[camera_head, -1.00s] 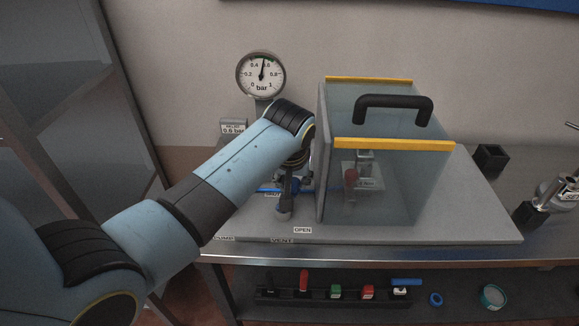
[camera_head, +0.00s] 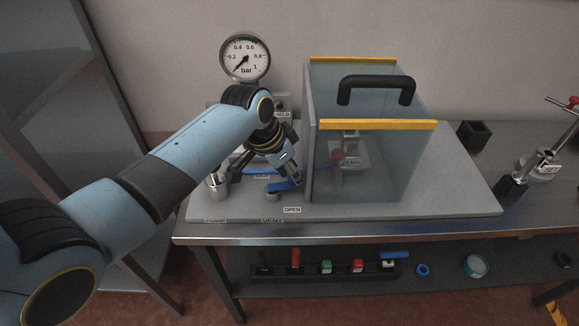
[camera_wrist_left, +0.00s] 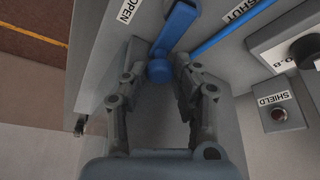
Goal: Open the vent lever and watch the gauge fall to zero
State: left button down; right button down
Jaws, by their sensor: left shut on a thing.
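The blue vent lever (camera_head: 283,186) lies on the grey panel above the VENT label and points right, toward the OPEN label (camera_head: 292,210). My left gripper (camera_head: 297,180) reaches down at its right end, close to the guard box. In the left wrist view the lever's rounded blue end (camera_wrist_left: 159,71) sits between the two fingers, and the gripper is shut on it. The round gauge (camera_head: 245,57) on the wall side has its needle pointing to the lower left, at about zero. My right gripper is not in view.
The panel's front right is clear.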

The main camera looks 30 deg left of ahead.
pick_arm(q)
jog(key=shift+s+d+m+h, duration=0.1)
jog(key=shift+s+m+h, duration=0.1)
jog(key=shift+m, duration=0.3)
jog(key=shift+s+d+m+h, duration=0.1)
jog(key=shift+m+h, duration=0.1)
jog(key=shift+m, duration=0.3)
jog(key=shift+g, duration=0.3)
jog(key=c, duration=1)
grip_release()
jog(key=shift+r, duration=0.15)
jog(key=v, duration=1.1)
jog(key=shift+s+a+r, duration=0.1)
jog(key=shift+s+r, duration=0.05)
jog(key=shift+r, duration=0.2)
